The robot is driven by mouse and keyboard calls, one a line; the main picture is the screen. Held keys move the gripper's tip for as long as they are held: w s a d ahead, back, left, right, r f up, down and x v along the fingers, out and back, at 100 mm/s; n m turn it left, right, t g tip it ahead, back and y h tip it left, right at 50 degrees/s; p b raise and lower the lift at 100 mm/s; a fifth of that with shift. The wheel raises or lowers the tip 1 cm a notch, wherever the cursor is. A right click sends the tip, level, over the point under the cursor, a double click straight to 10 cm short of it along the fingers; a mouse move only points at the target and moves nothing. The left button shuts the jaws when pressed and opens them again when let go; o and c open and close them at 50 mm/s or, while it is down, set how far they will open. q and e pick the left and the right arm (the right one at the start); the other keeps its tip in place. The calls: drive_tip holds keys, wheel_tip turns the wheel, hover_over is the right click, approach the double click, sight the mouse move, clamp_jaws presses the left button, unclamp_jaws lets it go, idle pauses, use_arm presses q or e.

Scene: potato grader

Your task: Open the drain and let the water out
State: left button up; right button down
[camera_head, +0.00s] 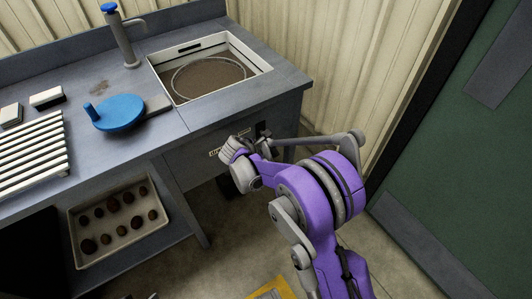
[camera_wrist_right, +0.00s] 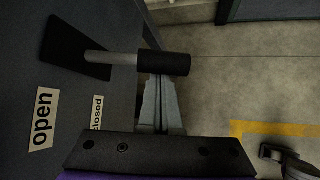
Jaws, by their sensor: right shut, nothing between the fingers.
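The sink (camera_head: 160,62) in the counter holds brown, murky water (camera_head: 208,78). On the cabinet front below it is the drain lever, seen close in the right wrist view with a grey rod and black grip (camera_wrist_right: 163,64) on a black plate (camera_wrist_right: 75,48). Labels reading "open" (camera_wrist_right: 42,118) and "closed" (camera_wrist_right: 98,113) are on the panel beside it. My right gripper (camera_wrist_right: 160,85) is shut and empty, its fingertips right by the black grip. I cannot tell if they touch. In the head view the right gripper (camera_head: 236,150) is at the cabinet front. My left gripper is not in view.
A blue disc with a handle (camera_head: 118,112) and a slatted rack (camera_head: 30,155) lie on the counter. A tray (camera_head: 120,245) of potatoes sits on the lower shelf. A green door (camera_head: 450,160) is at the right.

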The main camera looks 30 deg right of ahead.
sight(268, 144)
drive_tip(key=shift+s+d+r+n+g+p, duration=0.15)
drive_tip(key=shift+r+n+g, duration=0.1)
drive_tip(key=shift+r+g, duration=0.5)
drive_tip(key=shift+a+r+n+g+p, duration=0.1)
drive_tip(key=shift+r+n+g, duration=0.15)
drive_tip(key=shift+r, duration=0.85)
drive_tip(key=shift+s+d+r+n+g+p, duration=0.1)
drive_tip(key=shift+r+n+g+p, duration=0.1)
drive_tip(key=shift+r+g, duration=0.55)
drive_tip(key=shift+w+r, duration=0.3)
drive_tip(key=shift+r, duration=0.45)
drive_tip(key=shift+w+r, duration=0.15)
drive_tip(key=shift+r, duration=0.05)
drive_tip(key=shift+r, duration=0.1)
drive_tip(key=p+v, duration=0.1)
drive_tip(key=v, duration=0.9)
drive_tip(key=shift+s+a, duration=0.3)
drive_tip(key=shift+a, duration=0.1)
